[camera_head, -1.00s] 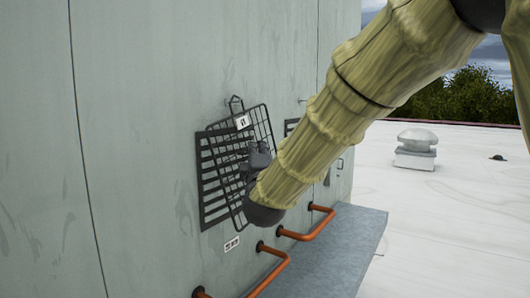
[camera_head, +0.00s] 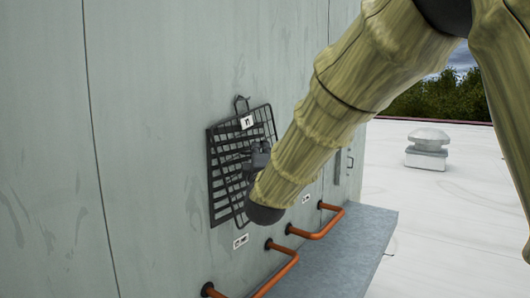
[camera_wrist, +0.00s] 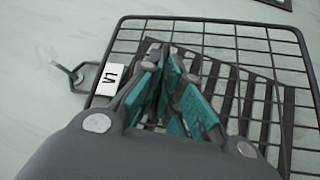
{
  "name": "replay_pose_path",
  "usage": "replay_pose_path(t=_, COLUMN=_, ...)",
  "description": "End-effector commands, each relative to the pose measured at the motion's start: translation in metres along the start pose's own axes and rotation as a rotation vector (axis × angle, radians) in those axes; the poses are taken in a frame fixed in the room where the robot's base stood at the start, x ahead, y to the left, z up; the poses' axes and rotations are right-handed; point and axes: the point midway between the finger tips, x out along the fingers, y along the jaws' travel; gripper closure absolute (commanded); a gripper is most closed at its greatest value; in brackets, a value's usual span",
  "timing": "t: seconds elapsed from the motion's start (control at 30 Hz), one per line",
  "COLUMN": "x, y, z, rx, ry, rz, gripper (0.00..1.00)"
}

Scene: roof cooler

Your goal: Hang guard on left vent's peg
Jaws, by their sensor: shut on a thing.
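The guard (camera_head: 266,120) is a dark wire grid with a white label, tilted in front of the left vent (camera_head: 220,205), a black louvred panel on the wall. In the wrist view the guard (camera_wrist: 236,42) spreads beyond my fingers, with the vent's slats (camera_wrist: 262,105) behind it. My gripper (camera_head: 259,156) is shut on the guard; its teal-padded fingers (camera_wrist: 172,92) hide the grasped part. A grey loop sticks out from the guard's label edge, with the peg (camera_wrist: 66,71) at its outer end. I cannot tell whether the loop is around the peg.
Orange pipes (camera_head: 283,272) stick out of the wall below, above a grey ledge (camera_head: 345,250). A small label (camera_head: 240,241) sits under the vent. Part of another dark panel (camera_wrist: 283,3) shows at the wrist view's top right.

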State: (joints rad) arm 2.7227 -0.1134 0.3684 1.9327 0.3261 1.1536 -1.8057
Motion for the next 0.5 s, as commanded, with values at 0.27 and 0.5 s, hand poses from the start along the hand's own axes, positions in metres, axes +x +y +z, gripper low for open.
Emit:
replay_pose_path(t=0.27, x=0.0003, y=0.0005, z=0.0008, rx=0.000, ry=-0.001, rz=0.001, gripper=1.00)
replay_pose_path(t=0.5, x=0.0002, y=0.0004, z=0.0009, rx=0.000, ry=-0.001, rz=0.001, gripper=0.70)
